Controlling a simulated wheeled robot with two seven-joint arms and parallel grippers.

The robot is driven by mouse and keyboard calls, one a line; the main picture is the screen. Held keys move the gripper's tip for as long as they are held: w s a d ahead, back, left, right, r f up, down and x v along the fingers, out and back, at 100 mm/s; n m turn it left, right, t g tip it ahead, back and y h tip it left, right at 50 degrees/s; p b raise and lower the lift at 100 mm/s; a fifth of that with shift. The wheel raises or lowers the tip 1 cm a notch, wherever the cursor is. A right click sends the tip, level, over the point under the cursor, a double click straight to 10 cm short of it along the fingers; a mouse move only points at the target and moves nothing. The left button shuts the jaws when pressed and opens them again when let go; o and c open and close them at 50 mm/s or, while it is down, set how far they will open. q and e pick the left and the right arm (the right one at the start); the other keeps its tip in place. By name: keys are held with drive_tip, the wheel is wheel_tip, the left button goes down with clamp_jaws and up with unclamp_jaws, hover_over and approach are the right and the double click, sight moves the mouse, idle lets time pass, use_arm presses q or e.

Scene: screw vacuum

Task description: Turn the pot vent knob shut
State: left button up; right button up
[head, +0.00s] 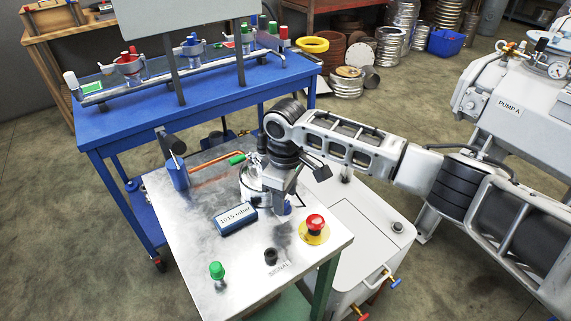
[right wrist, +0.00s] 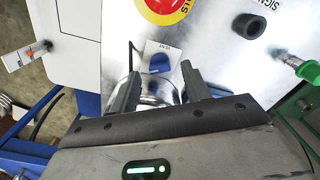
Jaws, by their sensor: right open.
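The vent knob (right wrist: 160,63) is blue and sits by a white label reading VENT in the right wrist view. My right gripper (right wrist: 160,78) is open, with its two dark fingers on either side of the knob's line. I cannot tell whether either finger touches it. In the head view my right gripper (head: 283,207) points down over the steel bench top and hides most of the knob. The shiny pot (head: 246,186) stands behind the gripper, partly hidden by it; its metal side shows between the fingers in the wrist view (right wrist: 158,94). My left gripper is out of view.
On the steel bench (head: 200,248) are a blue gauge reading 1015 mbar (head: 236,219), a red stop button (head: 315,223) on yellow, a black SIGNAL button (head: 270,256) and a green-topped post (head: 217,271). A copper pipe (head: 215,169) runs behind. A white pump (head: 520,110) stands right.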

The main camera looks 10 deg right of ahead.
sight(286, 204)
wheel_tip(286, 204, up, 14)
drive_tip(key=shift+r, duration=0.15)
idle(0.3)
